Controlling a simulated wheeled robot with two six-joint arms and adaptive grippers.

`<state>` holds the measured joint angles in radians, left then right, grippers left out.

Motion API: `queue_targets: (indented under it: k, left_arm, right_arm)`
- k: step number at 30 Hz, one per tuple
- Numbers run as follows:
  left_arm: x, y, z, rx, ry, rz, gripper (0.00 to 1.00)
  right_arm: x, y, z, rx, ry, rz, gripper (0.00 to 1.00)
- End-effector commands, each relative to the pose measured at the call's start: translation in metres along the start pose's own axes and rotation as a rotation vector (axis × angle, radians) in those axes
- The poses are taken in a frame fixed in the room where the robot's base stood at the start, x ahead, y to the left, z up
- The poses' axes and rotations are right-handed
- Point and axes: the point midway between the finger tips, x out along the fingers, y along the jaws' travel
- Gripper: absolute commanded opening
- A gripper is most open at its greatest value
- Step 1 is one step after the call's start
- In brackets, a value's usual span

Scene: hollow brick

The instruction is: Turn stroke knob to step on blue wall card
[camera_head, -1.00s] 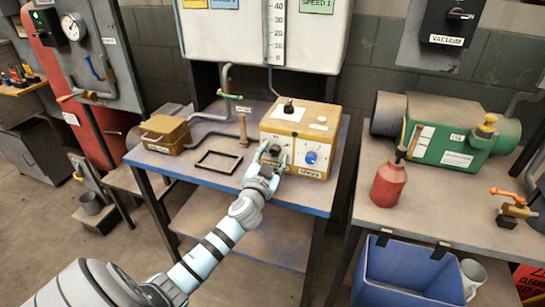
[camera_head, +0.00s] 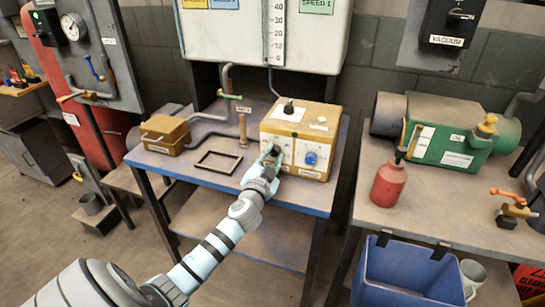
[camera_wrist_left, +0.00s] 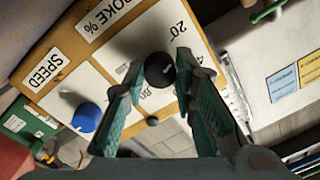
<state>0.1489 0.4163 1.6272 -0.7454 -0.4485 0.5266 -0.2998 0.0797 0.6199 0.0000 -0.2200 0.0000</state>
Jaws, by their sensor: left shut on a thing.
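The control box (camera_head: 300,120) is a yellow box with a white front panel on the blue-edged table. The black stroke knob (camera_wrist_left: 160,70) sits by the "STROKE %" label, with a "20" mark beside it in the left wrist view. My left gripper (camera_head: 271,156) is at the panel, shut on this knob, one finger on each side. The knob's pointer and exact step cannot be read. The blue wall card (camera_head: 224,4) is cut off at the top of the head view; it also shows in the left wrist view (camera_wrist_left: 283,84), its text unreadable. My right gripper is out of view.
A blue speed knob (camera_head: 311,158) sits right of the stroke knob, close to my gripper. A dark frame (camera_head: 218,161) and a small yellow box (camera_head: 165,134) are left on the table. A red bottle (camera_head: 388,184) stands on the right bench.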

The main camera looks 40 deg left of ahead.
Motion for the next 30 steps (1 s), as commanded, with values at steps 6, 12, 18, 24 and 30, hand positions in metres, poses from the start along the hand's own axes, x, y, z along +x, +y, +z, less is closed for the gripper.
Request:
queue_targets:
  k: [6, 12, 18, 24, 30]
  left_arm:
    - [0.0, 0.0, 0.001, 0.193, 0.008, -0.003, 0.0]
    - [0.0, 0.0, 0.001, 0.383, 0.017, -0.006, 0.0]
    - [0.0, 0.0, 0.001, 0.573, 0.027, -0.009, 0.0]
    - [0.0, -0.001, 0.001, 0.763, 0.035, -0.013, 0.0]
    - [0.0, -0.001, 0.001, 0.953, 0.046, -0.016, 0.0]
  right_arm:
    - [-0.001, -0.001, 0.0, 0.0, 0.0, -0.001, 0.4]
    - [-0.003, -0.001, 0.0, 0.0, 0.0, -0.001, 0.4]
    - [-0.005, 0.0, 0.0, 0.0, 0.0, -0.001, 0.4]
    - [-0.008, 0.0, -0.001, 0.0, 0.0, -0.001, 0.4]
    - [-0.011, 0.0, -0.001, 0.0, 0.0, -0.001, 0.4]
